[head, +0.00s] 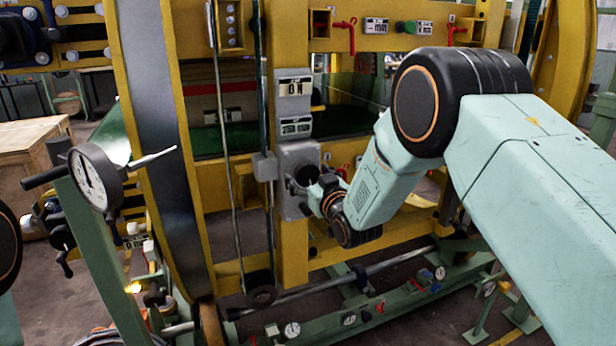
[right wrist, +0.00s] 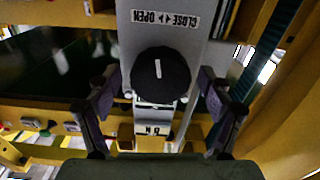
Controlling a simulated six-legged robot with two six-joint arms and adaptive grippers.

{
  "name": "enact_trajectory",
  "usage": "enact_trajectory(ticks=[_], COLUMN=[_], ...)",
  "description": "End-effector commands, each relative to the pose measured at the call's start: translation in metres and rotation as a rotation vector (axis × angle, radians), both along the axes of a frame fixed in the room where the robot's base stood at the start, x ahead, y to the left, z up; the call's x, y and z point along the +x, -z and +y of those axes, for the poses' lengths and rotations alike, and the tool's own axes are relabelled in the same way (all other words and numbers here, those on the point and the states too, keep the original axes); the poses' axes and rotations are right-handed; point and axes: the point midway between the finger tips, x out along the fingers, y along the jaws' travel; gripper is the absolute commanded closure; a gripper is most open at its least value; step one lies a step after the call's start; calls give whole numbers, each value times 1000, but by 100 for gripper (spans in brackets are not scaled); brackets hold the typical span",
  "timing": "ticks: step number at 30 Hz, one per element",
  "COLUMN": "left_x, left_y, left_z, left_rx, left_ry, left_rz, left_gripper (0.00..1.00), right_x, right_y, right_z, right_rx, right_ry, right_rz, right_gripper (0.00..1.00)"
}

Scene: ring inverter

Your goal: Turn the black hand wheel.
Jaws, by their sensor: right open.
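The black hand wheel (right wrist: 160,75) is a round black knob with a white mark, on a grey plate with a CLOSE/OPEN label. In the right wrist view it sits between the spread fingers of my right gripper (right wrist: 158,85), with a gap on each side. In the head view the wheel (head: 304,175) is a dark round shape on a grey box (head: 297,155), partly hidden by my right gripper (head: 318,190). The gripper is open and close in front of the wheel. My left gripper is out of view.
A yellow frame (head: 290,240) surrounds the grey box. Red handles (head: 345,30) and a green knob (head: 405,27) sit above. A vertical rod (head: 265,110) runs just left of the box. A dial gauge (head: 92,180) with a lever stands at left.

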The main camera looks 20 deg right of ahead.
Motion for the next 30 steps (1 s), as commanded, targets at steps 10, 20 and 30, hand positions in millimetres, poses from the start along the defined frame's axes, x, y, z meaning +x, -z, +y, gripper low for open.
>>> enact_trajectory(ticks=[10,20,30], left_x=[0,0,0], left_y=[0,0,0], left_z=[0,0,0], left_rx=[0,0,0], left_ry=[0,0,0], left_rz=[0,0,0], left_gripper=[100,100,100], right_x=[4,4,4], right_y=[0,0,0], right_z=[1,1,1], right_rx=[0,0,0], right_ry=[0,0,0], right_rz=[0,0,0], right_gripper=[19,45,74])
